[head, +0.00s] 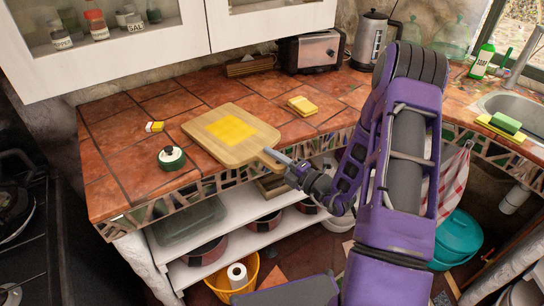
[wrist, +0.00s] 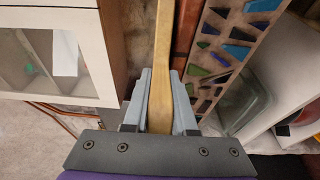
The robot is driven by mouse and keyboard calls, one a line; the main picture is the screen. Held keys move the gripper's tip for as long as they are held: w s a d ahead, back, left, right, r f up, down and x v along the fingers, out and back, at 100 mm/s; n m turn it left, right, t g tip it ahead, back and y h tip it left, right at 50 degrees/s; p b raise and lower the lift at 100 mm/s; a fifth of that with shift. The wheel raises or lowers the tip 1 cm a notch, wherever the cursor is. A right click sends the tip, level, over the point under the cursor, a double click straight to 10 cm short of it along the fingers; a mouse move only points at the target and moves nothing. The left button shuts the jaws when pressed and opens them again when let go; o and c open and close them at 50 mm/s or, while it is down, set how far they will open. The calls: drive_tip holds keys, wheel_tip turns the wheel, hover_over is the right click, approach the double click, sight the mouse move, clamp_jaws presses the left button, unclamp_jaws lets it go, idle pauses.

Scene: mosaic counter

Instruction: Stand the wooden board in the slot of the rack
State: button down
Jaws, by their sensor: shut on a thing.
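The wooden board (head: 205,146) is a pale rectangle with a yellow square patch on its upper face and a handle toward the front right. It is roughly flat over the front middle of the counter; I cannot tell whether it touches the tiles. My gripper (head: 286,166) is shut on the handle from the front edge. In the wrist view, the board (wrist: 162,62) is seen edge-on between the two grey fingers of my gripper (wrist: 159,105). A low brown wooden block (head: 250,66), apparently the rack, stands at the back wall left of the toaster; its slot is hard to make out.
The toaster (head: 312,52) and kettle (head: 369,42) stand behind. Wall cabinets (head: 268,22) overhang the back. Tiles between board and rack are clear.

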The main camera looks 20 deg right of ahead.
drive_tip(key=shift+f, duration=0.15)
drive_tip(key=c, duration=0.8)
unclamp_jaws()
drive_tip(key=shift+o, duration=0.8)
drive_tip(key=shift+f, duration=0.15)
drive_tip(key=v, duration=1.7)
drive_tip(key=shift+s, duration=0.25)
